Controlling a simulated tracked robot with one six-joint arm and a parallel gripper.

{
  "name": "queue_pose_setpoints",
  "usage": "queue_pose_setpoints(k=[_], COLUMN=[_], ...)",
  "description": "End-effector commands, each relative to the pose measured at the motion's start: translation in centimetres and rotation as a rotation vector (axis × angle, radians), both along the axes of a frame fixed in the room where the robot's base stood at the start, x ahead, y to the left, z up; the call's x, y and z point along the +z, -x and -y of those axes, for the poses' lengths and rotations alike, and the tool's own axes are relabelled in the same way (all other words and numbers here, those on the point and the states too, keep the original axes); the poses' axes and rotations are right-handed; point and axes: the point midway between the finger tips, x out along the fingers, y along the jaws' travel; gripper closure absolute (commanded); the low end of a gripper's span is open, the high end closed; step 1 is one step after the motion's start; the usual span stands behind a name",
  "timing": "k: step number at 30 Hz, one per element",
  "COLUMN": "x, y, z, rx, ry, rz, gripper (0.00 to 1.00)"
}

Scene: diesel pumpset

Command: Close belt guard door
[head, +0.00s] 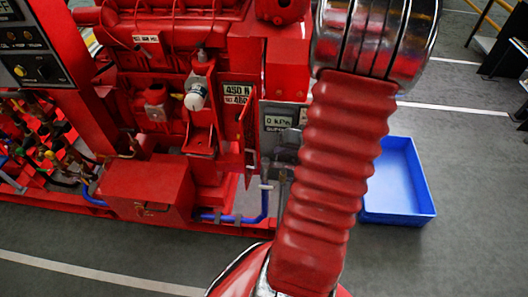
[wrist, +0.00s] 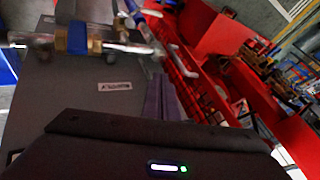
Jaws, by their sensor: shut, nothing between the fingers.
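A narrow red door-like panel (head: 248,138) stands nearly edge-on on the engine's right side in the head view, beside the 450 N label. It looks swung outward; I take it for the belt guard door, but its hinge and latch are unclear. My gripper's dark body (wrist: 160,148), with a small light, fills the bottom of the wrist view. My gripper is shut and empty.
A grey panel (head: 282,114) with a 0 kPa label is right of the door; a grey surface with brass fittings (wrist: 75,40) is close in the wrist view. A red box (head: 150,188) and blue pipe (head: 240,218) are below. A blue tray (head: 402,190) lies right.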

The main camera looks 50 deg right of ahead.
Motion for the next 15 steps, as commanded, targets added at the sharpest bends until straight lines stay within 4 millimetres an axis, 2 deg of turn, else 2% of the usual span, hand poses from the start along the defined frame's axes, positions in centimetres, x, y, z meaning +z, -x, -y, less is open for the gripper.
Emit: queue_pose_setpoints(k=[10,15], x=[-3.3,-3.2], y=[-2.4,-4.0], z=[-0.2,-1.6], rx=[0.001,0.004], ry=[-0.003,0.0], rz=[-0.002,-0.001], gripper=[1.0,1.0])
